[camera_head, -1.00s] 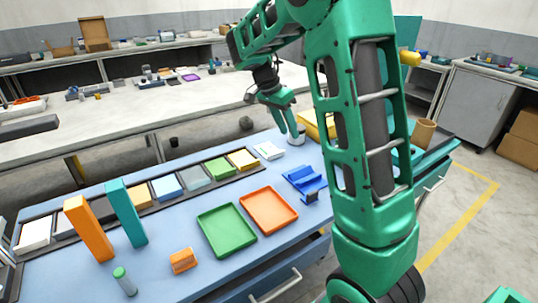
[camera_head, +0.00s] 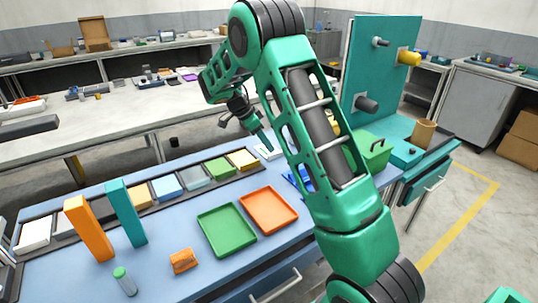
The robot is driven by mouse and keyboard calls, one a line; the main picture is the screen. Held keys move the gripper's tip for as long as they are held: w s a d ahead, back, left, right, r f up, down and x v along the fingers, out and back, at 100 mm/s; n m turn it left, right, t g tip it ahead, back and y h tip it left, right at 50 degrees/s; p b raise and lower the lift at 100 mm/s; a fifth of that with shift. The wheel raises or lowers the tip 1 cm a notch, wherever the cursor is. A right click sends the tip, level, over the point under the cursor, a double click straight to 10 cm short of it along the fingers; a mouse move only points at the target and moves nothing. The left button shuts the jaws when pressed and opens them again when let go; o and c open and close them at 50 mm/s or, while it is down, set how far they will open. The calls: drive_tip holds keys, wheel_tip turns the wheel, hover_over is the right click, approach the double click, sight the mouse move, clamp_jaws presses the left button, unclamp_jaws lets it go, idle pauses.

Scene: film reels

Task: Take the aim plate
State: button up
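No thing in view is clearly marked as the aim plate. A small flat white plate (camera_head: 272,153) lies on the blue bench at the far end of the row of coloured blocks. My gripper (camera_head: 268,143) points down just above or at this white plate; I cannot tell whether it touches. Its fingers are small and seen from the side, so their opening is unclear. My arm hides part of the blue holder (camera_head: 291,180) and the bench behind it.
A green tray (camera_head: 227,231) and an orange tray (camera_head: 269,210) lie in front. Orange (camera_head: 89,228) and teal (camera_head: 126,213) uprights stand at left. A teal panel with pegs (camera_head: 377,60) stands at right, by a green lidded box (camera_head: 375,150).

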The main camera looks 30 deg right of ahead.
drive_tip(key=shift+x, duration=2.6)
drive_tip(key=shift+a, duration=0.1)
clamp_jaws()
